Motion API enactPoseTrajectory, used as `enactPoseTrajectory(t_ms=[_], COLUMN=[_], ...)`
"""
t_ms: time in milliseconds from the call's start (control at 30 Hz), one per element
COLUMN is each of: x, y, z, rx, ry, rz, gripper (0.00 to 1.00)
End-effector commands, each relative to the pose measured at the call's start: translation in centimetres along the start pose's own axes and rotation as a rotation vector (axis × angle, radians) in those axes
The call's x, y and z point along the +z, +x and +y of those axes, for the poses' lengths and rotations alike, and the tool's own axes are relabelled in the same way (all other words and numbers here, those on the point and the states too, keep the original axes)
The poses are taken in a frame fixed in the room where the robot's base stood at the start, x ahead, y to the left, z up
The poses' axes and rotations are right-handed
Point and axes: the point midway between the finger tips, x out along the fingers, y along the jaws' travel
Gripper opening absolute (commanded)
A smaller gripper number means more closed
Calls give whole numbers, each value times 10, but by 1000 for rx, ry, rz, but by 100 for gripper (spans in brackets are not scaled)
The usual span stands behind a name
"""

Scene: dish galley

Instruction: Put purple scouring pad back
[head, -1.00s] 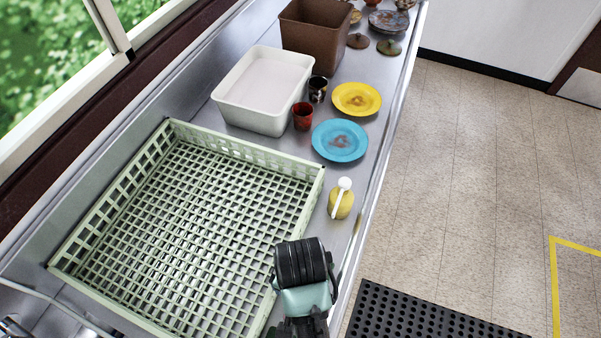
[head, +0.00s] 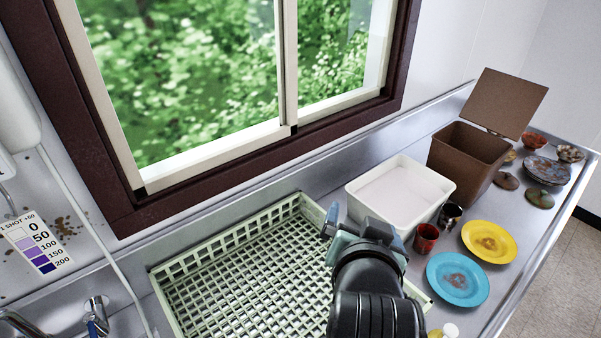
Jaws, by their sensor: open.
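No purple scouring pad shows in the head view. My gripper (head: 362,226) is over the right part of the pale green dish rack (head: 168,287), seen from behind, just short of the white tub (head: 437,188). Its jaws are open and I see nothing held between them, though my wrist hides part of the space. My arm covers the rack's right side and the counter beside it.
A red cup (head: 426,238), a dark cup (head: 450,215), a blue plate (head: 457,279) and a yellow plate (head: 489,241) stand right of my arm. A brown lidded bin (head: 468,157) is behind them. A tap (head: 97,315) is at the lower left.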

Motion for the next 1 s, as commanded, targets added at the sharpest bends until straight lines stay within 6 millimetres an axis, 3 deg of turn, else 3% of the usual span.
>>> enactPoseTrajectory(t_ms=[33, 100, 200, 300, 400, 500, 600, 900, 1000], x=[-45, -101, -168, -215, -242, -255, -259, -260, -249], y=[-16, -47, -107, -173, -227, -263, -278, -279, -274], z=[-27, -60, -100, -128, -141, -146, -148, -148, -145], rx=[-67, -147, -243, -312, -351, -371, -377, -377, -378], ry=[-43, -97, -158, -192, -205, -208, -209, -209, -209], rz=[145, 346, 628, 877, 1065, 1183, 1234, 1238, 1236], gripper=[98, 98, 98, 98, 98, 98, 98, 98, 98])
